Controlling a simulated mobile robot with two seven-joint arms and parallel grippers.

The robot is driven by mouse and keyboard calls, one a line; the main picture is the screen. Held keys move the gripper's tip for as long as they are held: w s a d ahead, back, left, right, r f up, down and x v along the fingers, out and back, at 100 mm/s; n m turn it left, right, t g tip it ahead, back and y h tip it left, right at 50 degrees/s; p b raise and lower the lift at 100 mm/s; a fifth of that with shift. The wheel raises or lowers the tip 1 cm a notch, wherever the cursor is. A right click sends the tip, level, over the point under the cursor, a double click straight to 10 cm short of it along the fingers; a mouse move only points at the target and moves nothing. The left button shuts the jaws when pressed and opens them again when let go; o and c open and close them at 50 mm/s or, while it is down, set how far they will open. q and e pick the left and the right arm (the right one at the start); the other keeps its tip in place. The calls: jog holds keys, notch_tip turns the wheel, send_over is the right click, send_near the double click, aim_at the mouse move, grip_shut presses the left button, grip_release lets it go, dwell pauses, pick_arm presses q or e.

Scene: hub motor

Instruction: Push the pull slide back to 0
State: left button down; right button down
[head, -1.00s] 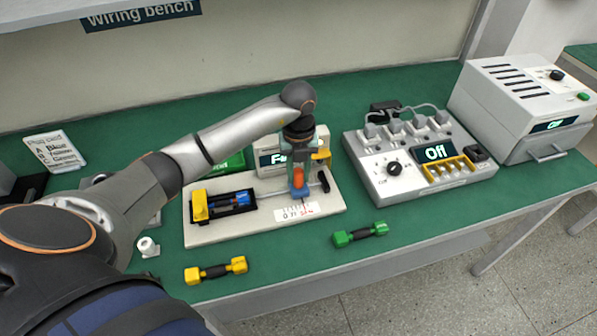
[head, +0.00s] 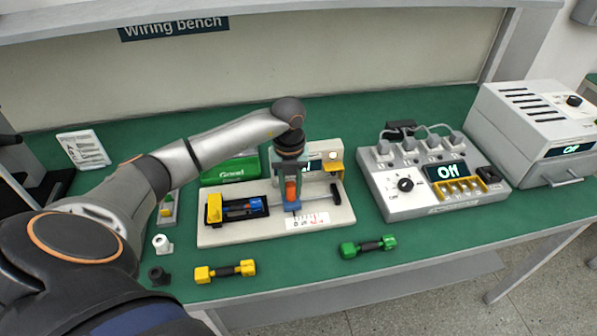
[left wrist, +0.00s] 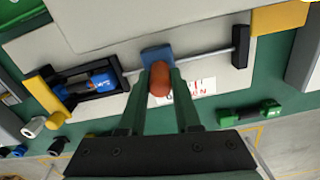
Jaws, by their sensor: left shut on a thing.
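The pull slide is a blue block with an orange knob (head: 291,188) on a thin metal rod over a beige base plate (head: 220,236). My left gripper (head: 291,192) points down and is shut on the orange knob. In the left wrist view the knob (left wrist: 159,78) sits between the two fingers, with the blue block (left wrist: 156,54) just beyond. The white scale label (head: 307,221) lies in front of the rod; the slide is near its left end. Its figures are too small or covered to read surely. My right gripper is not in view.
A black holder with a blue cylinder and yellow end (head: 214,208) is at the plate's left; a black stop (head: 336,193) ends the rod at right. Yellow (head: 226,271) and green (head: 368,246) dumbbell-shaped parts lie in front. A power unit (head: 440,190) reading "Off" stands right.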

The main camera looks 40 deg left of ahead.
aim_at(288, 184)
pick_arm(q)
jog(key=shift+s+a, duration=0.15)
jog(key=shift+a, duration=0.1)
jog(key=c, duration=0.6)
grip_release()
jog(key=shift+d+r, duration=0.1)
jog(key=shift+r, duration=0.25)
notch_tip(288, 184, up, 12)
jog(key=shift+b, duration=0.35)
jog(key=shift+f, duration=0.15)
